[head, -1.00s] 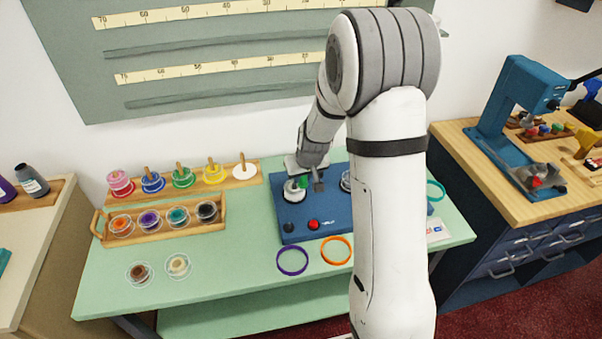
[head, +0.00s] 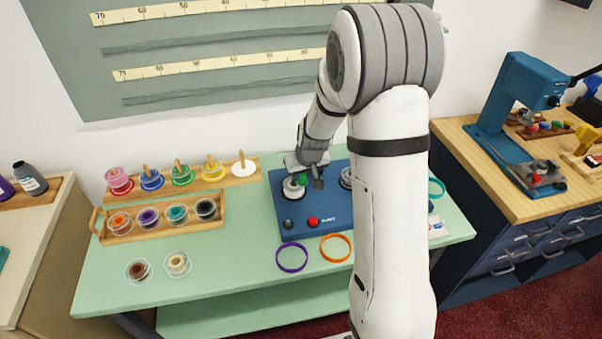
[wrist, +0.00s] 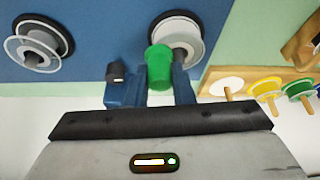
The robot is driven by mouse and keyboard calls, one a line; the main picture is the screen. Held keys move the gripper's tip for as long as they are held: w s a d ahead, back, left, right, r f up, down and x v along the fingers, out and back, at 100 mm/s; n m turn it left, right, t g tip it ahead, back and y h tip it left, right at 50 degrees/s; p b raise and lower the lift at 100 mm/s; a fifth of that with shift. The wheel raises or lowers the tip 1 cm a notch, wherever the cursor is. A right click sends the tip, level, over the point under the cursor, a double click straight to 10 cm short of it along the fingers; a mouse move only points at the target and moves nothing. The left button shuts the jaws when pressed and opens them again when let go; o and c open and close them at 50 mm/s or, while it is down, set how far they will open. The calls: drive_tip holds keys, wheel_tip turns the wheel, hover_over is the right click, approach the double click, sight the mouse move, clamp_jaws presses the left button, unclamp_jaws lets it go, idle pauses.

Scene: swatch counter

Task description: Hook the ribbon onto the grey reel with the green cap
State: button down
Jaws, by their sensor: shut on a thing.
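The grey reel (head: 291,191) with a pale flange sits on the blue machine (head: 290,212); it also shows in the wrist view (wrist: 181,30). A green cap (wrist: 158,67) stands between my fingers in the wrist view and overlaps the near edge of that reel. In the head view the green cap (head: 302,180) is a small patch beside the reel's top. My gripper (wrist: 155,88) is shut on the green cap, low over the machine. I cannot tell whether the cap touches the reel. I cannot make out a ribbon strand.
A second reel (wrist: 38,48) and a dark knob (wrist: 115,72) are on the machine beside my gripper. A purple ring (head: 292,257) and an orange ring (head: 336,248) lie in front. A wooden tray (head: 165,240) of coloured spools stands left. My arm hides the machine's right side.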

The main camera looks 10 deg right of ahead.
drive_tip(key=shift+f+b, duration=0.3)
drive_tip(key=shift+b, duration=0.05)
idle(0.4)
drive_tip(key=shift+s+f+b, duration=0.5)
drive_tip(key=shift+f+b, duration=0.3)
drive_tip(key=shift+b, duration=0.15)
idle(1.4)
drive_tip(key=shift+r, duration=0.15)
idle(0.3)
drive_tip(key=shift+w+r+p, duration=0.2)
drive_tip(key=shift+r+p, duration=0.3)
drive_tip(key=shift+r, duration=0.1)
drive_tip(key=shift+w+r+p, duration=0.2)
drive_tip(key=shift+r+p, duration=0.25)
drive_tip(key=shift+r, duration=0.1)
drive_tip(key=shift+r+p, duration=0.7)
drive_tip(key=shift+r, duration=0.7)
drive_tip(key=shift+w, duration=0.1)
